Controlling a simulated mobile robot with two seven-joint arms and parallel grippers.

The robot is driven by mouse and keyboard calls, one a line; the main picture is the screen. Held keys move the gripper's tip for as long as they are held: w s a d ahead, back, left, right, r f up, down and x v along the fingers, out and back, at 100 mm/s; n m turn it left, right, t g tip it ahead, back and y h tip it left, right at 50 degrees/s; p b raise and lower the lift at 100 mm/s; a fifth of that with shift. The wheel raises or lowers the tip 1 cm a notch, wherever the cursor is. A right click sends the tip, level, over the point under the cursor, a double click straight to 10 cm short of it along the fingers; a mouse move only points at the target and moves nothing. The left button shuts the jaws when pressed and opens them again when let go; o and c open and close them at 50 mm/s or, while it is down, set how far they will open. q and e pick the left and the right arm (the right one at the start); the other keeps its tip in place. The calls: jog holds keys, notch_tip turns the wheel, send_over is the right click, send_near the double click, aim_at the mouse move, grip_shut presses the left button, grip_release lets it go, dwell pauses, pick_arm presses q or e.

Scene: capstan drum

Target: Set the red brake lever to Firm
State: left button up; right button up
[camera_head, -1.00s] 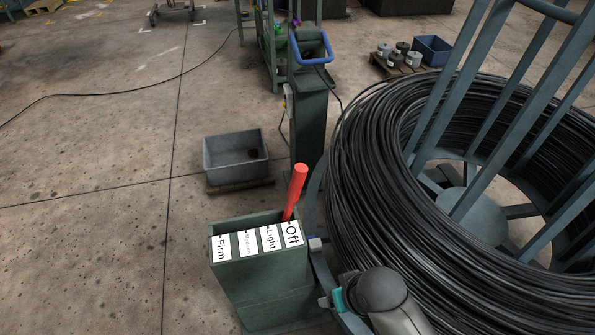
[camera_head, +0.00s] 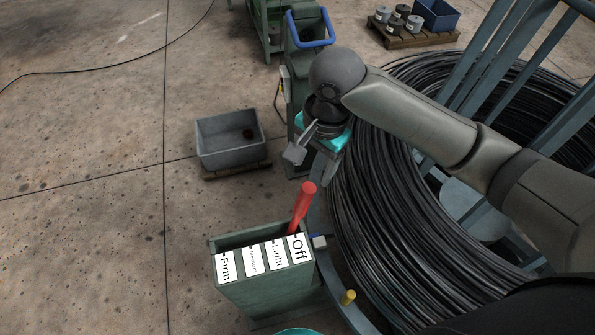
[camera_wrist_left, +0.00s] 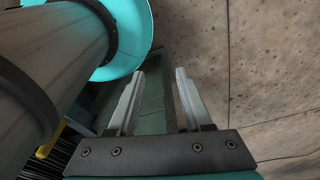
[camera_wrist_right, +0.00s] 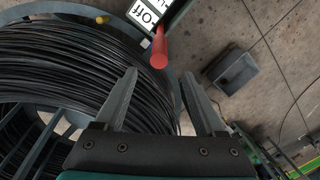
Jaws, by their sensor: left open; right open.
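The red brake lever (camera_head: 302,207) stands at the Off end of a green lever box (camera_head: 265,287). White labels on the box read, from left to right, Firm (camera_head: 226,266), one too small to read surely, Light (camera_head: 276,253) and Off (camera_head: 298,247). My right gripper (camera_head: 298,146) is open and empty, beyond the lever and apart from it. The lever (camera_wrist_right: 160,48) also shows in the right wrist view, ahead of the open fingers (camera_wrist_right: 160,95). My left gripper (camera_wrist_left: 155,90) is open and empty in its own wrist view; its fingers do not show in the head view.
A large coil of black wire (camera_head: 400,190) on a frame fills the right side. A green post with a blue handle (camera_head: 310,28) stands behind the box. A grey bin (camera_head: 230,140) sits on the floor. The floor left of the box is clear.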

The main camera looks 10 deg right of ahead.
jog(key=shift+w+d+r, duration=0.1)
jog(key=shift+w+d, duration=0.1)
jog(key=shift+w, duration=0.05)
jog(key=b, duration=0.1)
send_over(305, 198)
jog(key=d, duration=0.1)
notch_tip(305, 198, down, 4)
jog(key=shift+d+f, duration=0.1)
jog(key=shift+f, duration=0.1)
jog(key=f, duration=0.3)
jog(key=f+b, duration=0.1)
jog(key=f, duration=0.2)
jog(key=w+f+b, duration=0.1)
jog(key=f, duration=0.2)
jog(key=shift+w+a+f, duration=0.1)
jog(key=shift+a+f, duration=0.05)
jog(key=shift+a, duration=0.15)
jog(key=shift+f, duration=0.6)
pick_arm(q)
jog(key=f, duration=0.1)
jog(key=s+f, duration=0.1)
jog(key=f, duration=0.1)
jog(key=shift+s+f, duration=0.1)
jog(key=shift+f, duration=0.1)
jog(key=shift+s, duration=0.15)
pick_arm(e)
jog(key=shift+c, duration=0.4)
